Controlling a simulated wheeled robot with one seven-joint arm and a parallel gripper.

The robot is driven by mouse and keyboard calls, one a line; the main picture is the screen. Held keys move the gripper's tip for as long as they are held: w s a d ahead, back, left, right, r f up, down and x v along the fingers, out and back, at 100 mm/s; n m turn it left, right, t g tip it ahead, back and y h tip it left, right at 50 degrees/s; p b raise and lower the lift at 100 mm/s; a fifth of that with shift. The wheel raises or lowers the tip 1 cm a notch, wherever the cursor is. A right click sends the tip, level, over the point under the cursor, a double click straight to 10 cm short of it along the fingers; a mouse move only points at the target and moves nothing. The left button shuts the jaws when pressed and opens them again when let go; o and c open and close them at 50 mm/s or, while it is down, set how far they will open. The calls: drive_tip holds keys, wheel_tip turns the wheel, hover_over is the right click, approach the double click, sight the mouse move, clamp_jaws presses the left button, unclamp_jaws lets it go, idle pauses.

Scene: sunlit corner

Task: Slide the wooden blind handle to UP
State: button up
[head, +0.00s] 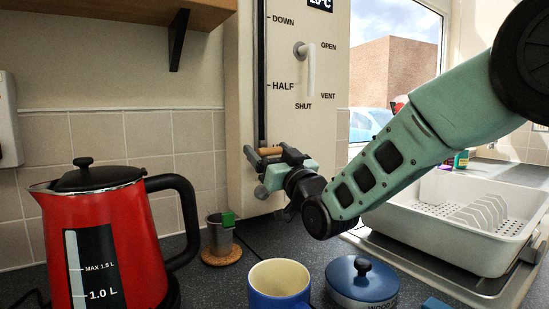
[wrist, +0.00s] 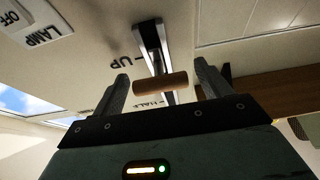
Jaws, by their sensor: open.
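The wooden blind handle (head: 270,151) is a short brown bar low on the dark vertical track of the cream panel (head: 336,30). The panel reads DOWN (head: 283,20) at the top and HALF (head: 283,86) below it. My gripper (head: 268,159) is at the handle and hides part of the lower track. In the wrist view, the handle (wrist: 160,86) lies crosswise between the two open fingers, with a gap on each side.
A lever (head: 310,65) marked OPEN, VENT and SHUT is right of the track. A red kettle (head: 135,235), a metal cup (head: 220,236), a blue mug (head: 280,298), a blue-lidded pot (head: 361,286) and a white dish rack (head: 425,245) stand on the dark counter.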

drive_tip(key=b+v, duration=0.2)
drive_tip(key=v, duration=1)
